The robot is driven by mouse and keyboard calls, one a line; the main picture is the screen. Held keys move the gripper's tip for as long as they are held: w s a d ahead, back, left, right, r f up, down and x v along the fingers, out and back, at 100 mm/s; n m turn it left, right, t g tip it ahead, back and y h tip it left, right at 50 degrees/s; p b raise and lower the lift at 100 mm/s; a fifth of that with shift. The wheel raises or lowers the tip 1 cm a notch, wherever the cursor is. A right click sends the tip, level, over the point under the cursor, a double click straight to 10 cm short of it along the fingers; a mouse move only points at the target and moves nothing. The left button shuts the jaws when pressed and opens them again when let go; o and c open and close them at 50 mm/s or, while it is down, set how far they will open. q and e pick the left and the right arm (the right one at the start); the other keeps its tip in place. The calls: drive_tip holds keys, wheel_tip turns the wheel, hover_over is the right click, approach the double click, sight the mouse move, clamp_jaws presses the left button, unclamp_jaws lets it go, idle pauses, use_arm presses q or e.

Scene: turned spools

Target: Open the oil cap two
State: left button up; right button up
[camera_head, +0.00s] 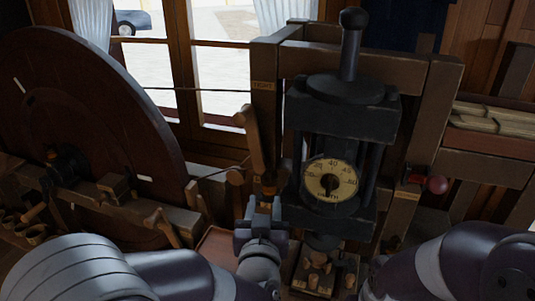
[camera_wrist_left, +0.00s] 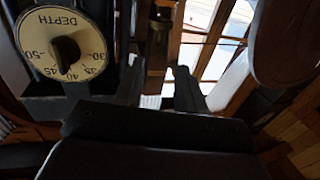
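My left gripper (camera_head: 264,205) points up at the base of the upright wooden post, left of the dial. In the left wrist view its two dark fingers (camera_wrist_left: 158,80) stand apart with a gap between them. A small brass-coloured piece (camera_head: 269,186), which may be an oil cap, sits just above the fingertips. A brown and brass-coloured part (camera_wrist_left: 157,58) shows beyond the finger gap in the left wrist view; I cannot tell whether it touches a finger. No label marks it as cap two. My right gripper is not in view; only my right arm shows at lower right.
The black press with its round depth dial (camera_head: 330,183) stands close right of my left gripper. A large dark wheel (camera_head: 85,120) fills the left. A wooden lever (camera_head: 250,140) rises above the gripper. Small wooden pieces (camera_head: 317,258) lie below the press.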

sight(268, 176)
use_arm(q)
drive_tip(key=w+p, duration=0.1)
drive_tip(key=w, duration=0.2)
drive_tip(key=w+p, duration=0.1)
drive_tip(key=w, duration=0.3)
drive_tip(key=w+p, duration=0.2)
drive_tip(key=w, duration=0.2)
drive_tip(key=shift+d, duration=0.4)
drive_tip(key=shift+w, duration=0.2)
drive_tip(key=shift+w+f, duration=0.1)
drive_tip(key=shift+w, duration=0.1)
clamp_jaws()
